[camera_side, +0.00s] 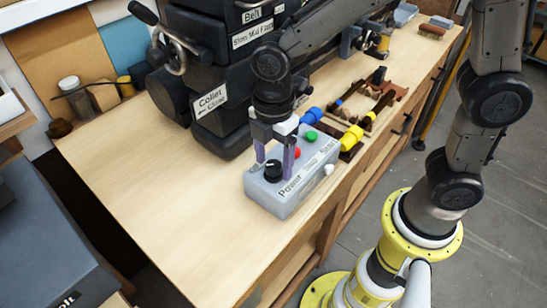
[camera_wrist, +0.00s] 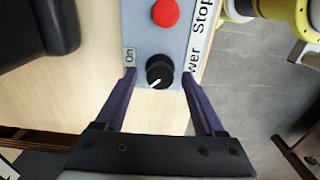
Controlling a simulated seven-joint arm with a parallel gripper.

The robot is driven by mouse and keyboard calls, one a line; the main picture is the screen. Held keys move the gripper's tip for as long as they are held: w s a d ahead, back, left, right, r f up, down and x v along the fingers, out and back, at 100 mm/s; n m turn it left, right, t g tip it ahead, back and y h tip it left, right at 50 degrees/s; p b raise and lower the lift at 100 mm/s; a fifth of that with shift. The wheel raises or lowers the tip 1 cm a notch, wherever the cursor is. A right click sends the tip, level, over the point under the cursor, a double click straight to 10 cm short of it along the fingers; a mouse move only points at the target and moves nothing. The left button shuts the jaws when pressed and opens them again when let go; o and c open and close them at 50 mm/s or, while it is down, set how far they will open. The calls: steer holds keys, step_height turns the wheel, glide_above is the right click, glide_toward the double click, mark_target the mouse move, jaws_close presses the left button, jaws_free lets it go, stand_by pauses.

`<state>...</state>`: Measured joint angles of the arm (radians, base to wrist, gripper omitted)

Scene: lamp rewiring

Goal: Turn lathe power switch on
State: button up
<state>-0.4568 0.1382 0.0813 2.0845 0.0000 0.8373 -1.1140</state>
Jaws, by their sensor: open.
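The lathe power switch is a round black knob (camera_side: 273,171) at the near end of a grey control box (camera_side: 279,205). In the wrist view the knob (camera_wrist: 159,71) has a white mark pointing down and slightly left. An "On" label (camera_wrist: 129,57) lies up and left of it, and "Power" lettering is to its right. My gripper (camera_side: 274,163) is open above the box, with its purple fingers on either side of the knob. In the wrist view the fingertips of my gripper (camera_wrist: 160,78) straddle the knob; I cannot tell whether they touch it.
A red button (camera_side: 296,152) and a green button (camera_side: 311,136) are on the box. The dark lathe (camera_side: 215,75) stands behind. The wooden bench (camera_side: 130,170) is clear to the left.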

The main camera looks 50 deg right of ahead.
jaws_close()
steer(key=shift+m, duration=0.4)
steer(key=m, duration=0.8)
steer(key=shift+m, duration=0.3)
steer(key=m, duration=0.4)
steer(key=shift+r+m, duration=0.1)
steer(key=shift+m, duration=2.1)
